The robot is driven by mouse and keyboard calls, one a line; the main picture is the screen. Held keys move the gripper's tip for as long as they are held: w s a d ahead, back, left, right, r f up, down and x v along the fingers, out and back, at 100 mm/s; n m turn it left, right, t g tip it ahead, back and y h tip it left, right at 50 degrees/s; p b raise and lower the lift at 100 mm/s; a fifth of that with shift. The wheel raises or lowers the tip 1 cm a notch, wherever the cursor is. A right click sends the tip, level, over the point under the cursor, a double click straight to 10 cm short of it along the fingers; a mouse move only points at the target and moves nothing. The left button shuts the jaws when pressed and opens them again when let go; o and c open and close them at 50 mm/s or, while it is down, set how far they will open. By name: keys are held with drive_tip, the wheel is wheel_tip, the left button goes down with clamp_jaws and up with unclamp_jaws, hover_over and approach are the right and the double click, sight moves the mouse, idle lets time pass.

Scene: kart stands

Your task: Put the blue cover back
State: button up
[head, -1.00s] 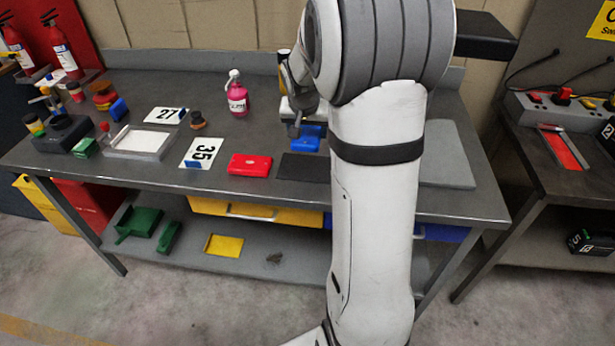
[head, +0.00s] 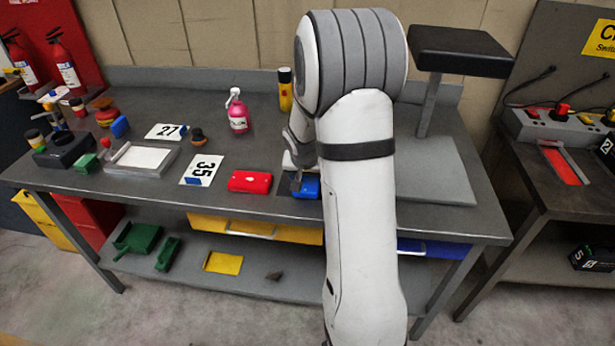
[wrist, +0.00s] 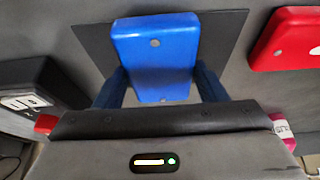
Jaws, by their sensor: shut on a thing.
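The blue cover (head: 307,187) is at the front of the bench, just right of the red cover (head: 249,182). In the wrist view the blue cover (wrist: 155,58) lies between the two fingers of my gripper (wrist: 160,88), which is shut on it. It is over a dark rectangular pad (wrist: 92,42), roughly lined up with it. I cannot tell whether the cover touches the pad. In the head view my gripper (head: 301,180) is partly hidden by my arm, and the pad is mostly covered.
A red cover (wrist: 291,40) lies beside the pad. A black box (wrist: 38,90) is near my gripper in the wrist view. A grey plate (head: 440,175) lies at the right.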

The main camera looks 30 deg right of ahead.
drive_tip(key=shift+f, duration=0.2)
drive_tip(key=o, duration=1.2)
drive_tip(key=shift+r, duration=0.1)
drive_tip(key=shift+r, duration=0.45)
drive_tip(key=v, duration=1.1)
drive_tip(key=s+a+r+n+y, duration=0.1)
drive_tip(key=s+a+n, duration=0.1)
drive_tip(key=s+a, duration=0.2)
drive_tip(key=s+a+r+n, duration=0.1)
drive_tip(key=s+a, duration=0.3)
drive_tip(key=s, duration=0.6)
drive_tip(key=s+a+r+n+g+y, duration=0.1)
drive_tip(key=s+a+r+n, duration=0.1)
drive_tip(key=s+a, duration=0.3)
drive_tip(key=shift+s+a+n+y, duration=0.15)
drive_tip(key=shift+s+n+y, duration=0.15)
drive_tip(key=shift+s+n, duration=0.95)
drive_tip(key=shift+s+m, duration=0.35)
